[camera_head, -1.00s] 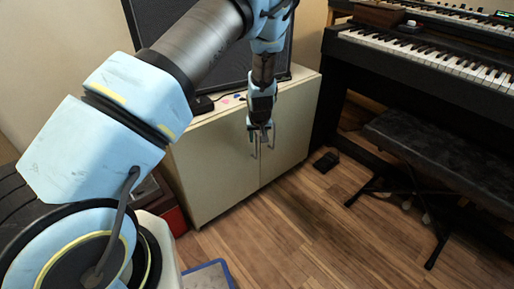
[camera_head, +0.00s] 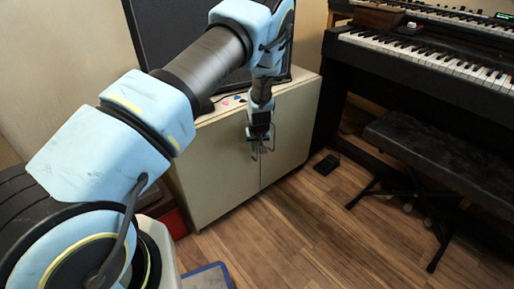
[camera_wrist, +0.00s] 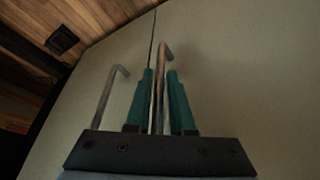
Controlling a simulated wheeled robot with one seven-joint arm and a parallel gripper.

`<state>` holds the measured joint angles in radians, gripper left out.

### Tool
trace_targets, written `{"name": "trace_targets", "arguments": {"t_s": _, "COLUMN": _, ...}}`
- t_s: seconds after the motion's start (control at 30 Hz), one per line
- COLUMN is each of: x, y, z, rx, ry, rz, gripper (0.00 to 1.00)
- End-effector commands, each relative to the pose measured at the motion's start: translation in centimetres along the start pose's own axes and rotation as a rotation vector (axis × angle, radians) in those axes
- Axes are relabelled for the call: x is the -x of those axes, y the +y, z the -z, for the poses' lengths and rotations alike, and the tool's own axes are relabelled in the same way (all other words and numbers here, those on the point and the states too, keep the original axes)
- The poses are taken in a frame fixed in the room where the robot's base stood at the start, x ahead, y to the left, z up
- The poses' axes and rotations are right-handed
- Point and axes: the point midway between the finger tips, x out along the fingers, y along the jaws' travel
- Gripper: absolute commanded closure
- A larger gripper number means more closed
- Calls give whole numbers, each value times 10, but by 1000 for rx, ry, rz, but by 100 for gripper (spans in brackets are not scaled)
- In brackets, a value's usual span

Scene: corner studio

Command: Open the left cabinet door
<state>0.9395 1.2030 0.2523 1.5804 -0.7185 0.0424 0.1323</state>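The cream cabinet has a left door (camera_head: 213,178) and a right door (camera_head: 288,148), both closed, with a thin seam between them. My gripper (camera_head: 260,148) is in front of the upper part of the doors near the seam. In the wrist view, the two teal fingers of my gripper (camera_wrist: 160,100) stand on either side of a thin metal bar handle (camera_wrist: 162,60), with narrow gaps showing. This handle appears to belong to the left door, as the wrist picture is turned over. The other bar handle (camera_wrist: 112,88) is outside the fingers.
A keyboard stand (camera_head: 430,65) and a black bench (camera_head: 435,150) stand to the right. A small black pedal (camera_head: 326,164) lies on the floor by the cabinet. A dark speaker panel (camera_head: 165,35) stands on the cabinet. The wooden floor (camera_head: 300,225) in front is clear.

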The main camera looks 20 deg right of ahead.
Motion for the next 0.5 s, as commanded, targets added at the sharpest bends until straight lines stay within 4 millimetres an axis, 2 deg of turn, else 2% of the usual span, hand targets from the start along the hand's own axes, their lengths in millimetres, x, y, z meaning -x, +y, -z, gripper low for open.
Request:
{"name": "trace_targets", "arguments": {"t_s": 0.03, "x": 0, "y": 0, "z": 0, "rx": 0, "ry": 0, "rz": 0, "gripper": 86}}
{"name": "trace_targets", "arguments": {"t_s": 0.17, "x": 0, "y": 0, "z": 0, "rx": 0, "ry": 0, "rz": 0, "gripper": 100}}
{"name": "trace_targets", "arguments": {"t_s": 0.5, "x": 0, "y": 0, "z": 0, "rx": 0, "ry": 0, "rz": 0, "gripper": 100}}
